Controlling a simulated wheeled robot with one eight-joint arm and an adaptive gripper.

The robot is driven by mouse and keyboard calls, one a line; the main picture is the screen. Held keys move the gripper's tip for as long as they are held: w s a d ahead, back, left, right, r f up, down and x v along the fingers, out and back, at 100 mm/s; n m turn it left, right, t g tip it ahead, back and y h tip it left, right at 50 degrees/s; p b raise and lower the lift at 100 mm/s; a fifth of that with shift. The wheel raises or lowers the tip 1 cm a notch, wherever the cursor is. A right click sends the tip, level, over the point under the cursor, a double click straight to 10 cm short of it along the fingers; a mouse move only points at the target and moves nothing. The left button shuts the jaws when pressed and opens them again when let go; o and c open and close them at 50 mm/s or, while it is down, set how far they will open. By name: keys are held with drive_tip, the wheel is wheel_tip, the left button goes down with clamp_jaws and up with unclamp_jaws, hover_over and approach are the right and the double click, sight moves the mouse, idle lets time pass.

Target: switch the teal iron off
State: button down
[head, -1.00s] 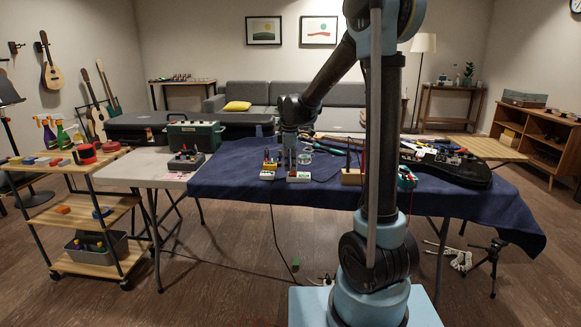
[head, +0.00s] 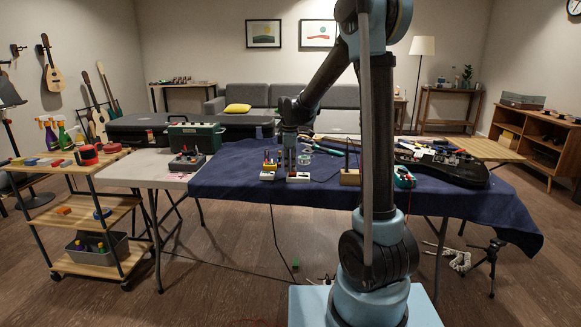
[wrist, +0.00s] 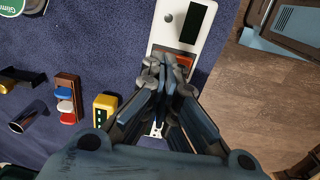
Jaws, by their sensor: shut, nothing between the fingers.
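A white unit (wrist: 210,25) with a dark panel lies under my gripper in the wrist view. It also shows at the front of the blue-covered table in the head view (head: 298,179). A red-orange switch-like part (wrist: 184,61) sits on it, partly hidden by my fingertips. My gripper (wrist: 168,64) is shut and empty, pointing down with its tips at or just above this part; I cannot tell whether they touch. In the head view my gripper (head: 290,168) is just behind the white unit. I cannot clearly make out the teal iron or the switch's position.
A yellow block (wrist: 105,103) and a brown rack with coloured pieces (wrist: 68,98) lie left of my gripper. A wooden block (head: 349,178) and a teal-and-red item (head: 404,178) stand to the right. The table's front edge is close.

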drive_tip(key=shift+s+f, duration=0.2)
drive_tip(key=shift+s, duration=0.35)
drive_tip(key=shift+r, duration=0.1)
drive_tip(key=shift+w+r, duration=0.15)
drive_tip(key=shift+w, duration=0.15)
wheel_tip(320, 180, up, 13)
drive_tip(key=w, duration=0.2)
drive_tip(key=s+d+m, duration=0.4)
drive_tip(key=s+d, duration=0.4)
drive_tip(key=s, duration=0.1)
drive_tip(key=s+d+f+m, duration=0.4)
drive_tip(key=s+f, duration=0.2)
drive_tip(key=s, duration=0.3)
drive_tip(key=s+d+f+m+t, duration=0.1)
drive_tip(key=s+d+f+m, duration=0.3)
drive_tip(key=s, duration=0.5)
drive_tip(key=s+d+f+m, duration=0.3)
drive_tip(key=s+f+m, duration=0.2)
drive_tip(key=s+f, duration=0.2)
drive_tip(key=shift+s+d+f+t, duration=0.3)
drive_tip(key=shift+s+d, duration=0.1)
drive_tip(key=shift+s, duration=0.7)
